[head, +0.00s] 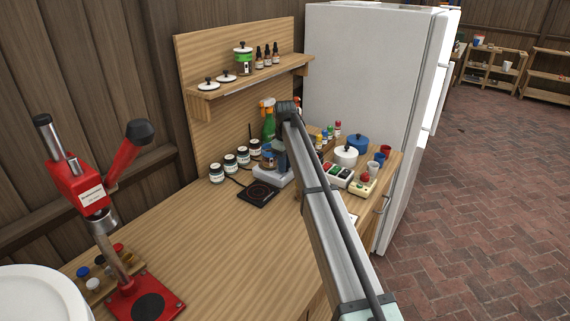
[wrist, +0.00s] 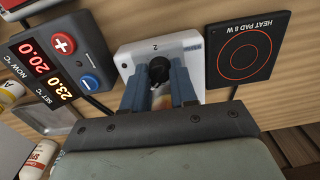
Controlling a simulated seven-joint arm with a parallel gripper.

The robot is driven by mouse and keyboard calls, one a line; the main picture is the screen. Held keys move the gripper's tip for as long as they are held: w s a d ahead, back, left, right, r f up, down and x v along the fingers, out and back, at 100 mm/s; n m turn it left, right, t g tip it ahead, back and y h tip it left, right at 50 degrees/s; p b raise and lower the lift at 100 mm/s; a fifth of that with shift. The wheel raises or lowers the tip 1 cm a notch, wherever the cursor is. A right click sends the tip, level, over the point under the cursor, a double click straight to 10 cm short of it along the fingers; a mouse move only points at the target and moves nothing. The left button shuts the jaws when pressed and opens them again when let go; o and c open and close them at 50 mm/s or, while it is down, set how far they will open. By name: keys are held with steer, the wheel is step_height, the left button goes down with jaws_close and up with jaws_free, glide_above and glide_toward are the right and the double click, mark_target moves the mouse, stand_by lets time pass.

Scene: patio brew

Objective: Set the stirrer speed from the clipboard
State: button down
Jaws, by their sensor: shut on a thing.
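The white stirrer (head: 274,177) sits on the bench beside the black heat pad (head: 258,195). In the wrist view the white stirrer (wrist: 136,56) carries a figure 2 above a dark round knob (wrist: 158,68). My gripper (wrist: 160,85) has its blue fingers on both sides of this knob and is shut on it. Something pale and orange shows between the fingers below the knob; I cannot tell what it is. In the head view my gripper (head: 281,155) is at the stirrer, partly hidden by my arm. I cannot make out a clipboard in either view.
A heat pad (wrist: 246,50) lies right of the stirrer in the wrist view. A temperature controller (wrist: 50,58) on the left reads 20.0 and set 23.0. Several labelled jars (head: 230,161) stand behind the pad. A red press (head: 95,200) stands at left. The front bench is clear.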

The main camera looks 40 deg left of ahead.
steer(key=m, duration=0.6)
steer(key=shift+m, duration=0.3)
steer(key=m, duration=1.2)
steer(key=shift+m, duration=0.3)
steer(key=m, duration=0.6)
steer(key=shift+m, duration=0.4)
steer(key=c, duration=0.9)
jaws_free()
steer(key=shift+r, duration=0.1)
